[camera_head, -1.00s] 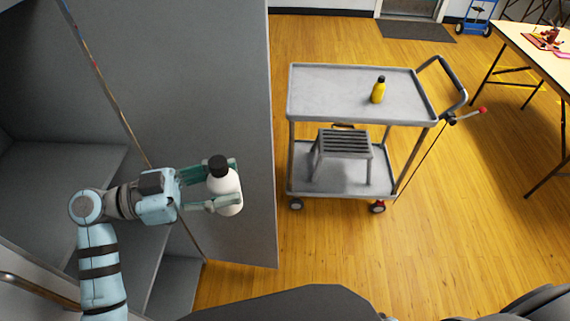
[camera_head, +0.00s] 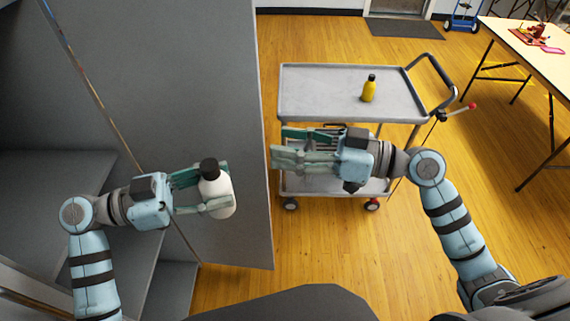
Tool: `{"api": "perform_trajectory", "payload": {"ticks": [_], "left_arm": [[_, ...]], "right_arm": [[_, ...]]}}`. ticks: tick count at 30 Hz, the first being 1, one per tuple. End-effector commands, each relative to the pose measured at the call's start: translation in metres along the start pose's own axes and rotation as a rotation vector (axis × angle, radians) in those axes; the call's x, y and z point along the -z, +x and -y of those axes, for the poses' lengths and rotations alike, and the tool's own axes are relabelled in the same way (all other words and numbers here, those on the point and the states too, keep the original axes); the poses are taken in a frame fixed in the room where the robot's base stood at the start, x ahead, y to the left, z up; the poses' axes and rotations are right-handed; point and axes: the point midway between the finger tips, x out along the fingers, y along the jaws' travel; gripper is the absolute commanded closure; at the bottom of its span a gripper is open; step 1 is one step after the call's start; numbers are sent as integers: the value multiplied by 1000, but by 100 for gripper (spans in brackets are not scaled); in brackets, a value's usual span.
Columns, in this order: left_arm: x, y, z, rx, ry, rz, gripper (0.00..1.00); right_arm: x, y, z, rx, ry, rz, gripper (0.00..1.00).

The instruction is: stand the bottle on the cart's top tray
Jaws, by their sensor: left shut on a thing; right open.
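A white bottle with a black cap (camera_head: 219,200) is upright in my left gripper (camera_head: 213,191), which is shut on it at the left of the head view, in front of a grey panel. My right gripper (camera_head: 275,146) is open and empty, its fingers pointing left toward the panel's edge. The grey cart (camera_head: 320,97) stands beyond, right of the panel. A yellow bottle with a black cap (camera_head: 368,90) stands upright on its top tray, right of the middle. My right gripper and wrist hide much of the cart's lower shelf.
The grey panel (camera_head: 170,90) and cabinet stand at the left, close to my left gripper. A table (camera_head: 530,50) with small red items stands at the right. The top tray's left part is clear.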

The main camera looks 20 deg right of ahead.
Motion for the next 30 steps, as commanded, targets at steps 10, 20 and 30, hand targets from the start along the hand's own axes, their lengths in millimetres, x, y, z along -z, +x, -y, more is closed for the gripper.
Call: {"api": "perform_trajectory", "payload": {"ticks": [10, 20, 30], "left_arm": [[0, 0, 0, 0, 0, -1, 92], [0, 0, 0, 0, 0, -1, 92], [0, 0, 0, 0, 0, -1, 92]], "right_arm": [[12, -4, 76, 263, -144, -19, 49], [13, 44, 88, 262, -139, -29, 49], [12, 107, 103, 257, -137, -21, 49]]}}
